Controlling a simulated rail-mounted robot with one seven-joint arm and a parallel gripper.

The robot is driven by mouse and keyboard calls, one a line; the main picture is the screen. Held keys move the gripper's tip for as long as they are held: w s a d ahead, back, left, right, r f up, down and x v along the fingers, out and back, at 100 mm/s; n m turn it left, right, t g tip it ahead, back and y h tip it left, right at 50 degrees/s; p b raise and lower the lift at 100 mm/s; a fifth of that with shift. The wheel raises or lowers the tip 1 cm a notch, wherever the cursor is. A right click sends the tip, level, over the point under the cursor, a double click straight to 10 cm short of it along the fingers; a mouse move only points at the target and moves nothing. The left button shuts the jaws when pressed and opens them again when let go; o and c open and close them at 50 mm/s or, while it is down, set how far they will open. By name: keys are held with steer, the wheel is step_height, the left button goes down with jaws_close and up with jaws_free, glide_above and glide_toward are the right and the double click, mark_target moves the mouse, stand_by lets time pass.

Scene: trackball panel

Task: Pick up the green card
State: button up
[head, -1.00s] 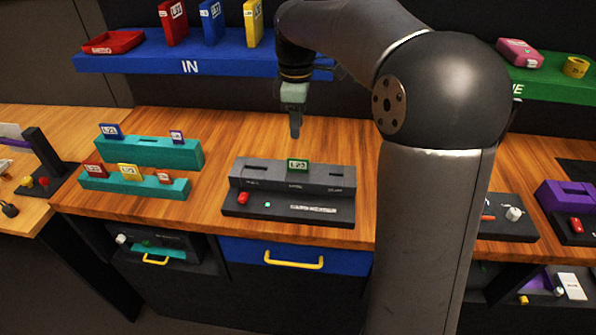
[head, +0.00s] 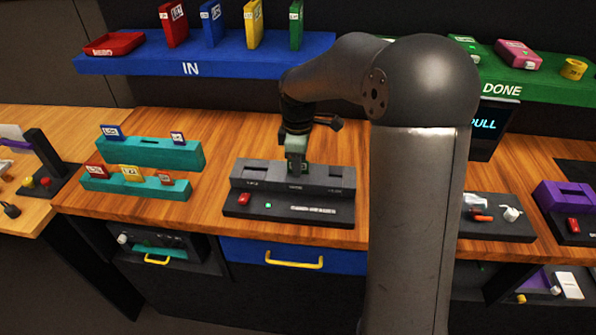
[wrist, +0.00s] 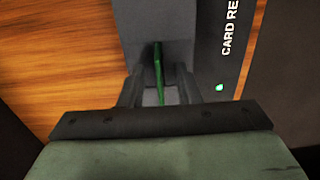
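The green card (wrist: 158,66) stands on edge in the middle slot of the dark grey card reader (head: 250,174). In the wrist view it is a thin green strip between the two fingers of my gripper (wrist: 159,85). A gap shows on each side of the card, so the fingers are open around it and not closed on it. In the head view my gripper (head: 296,170) points down at the middle of the reader and largely hides the card.
Teal racks (head: 150,150) with several small cards stand to the left. A blue IN shelf (head: 130,64) with upright items and a green DONE shelf (head: 540,88) are behind. A screen (head: 485,125) reads PULL. Bare wood (head: 225,135) lies around the reader.

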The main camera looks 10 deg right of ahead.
jaws_close()
steer(key=shift+r, duration=0.15)
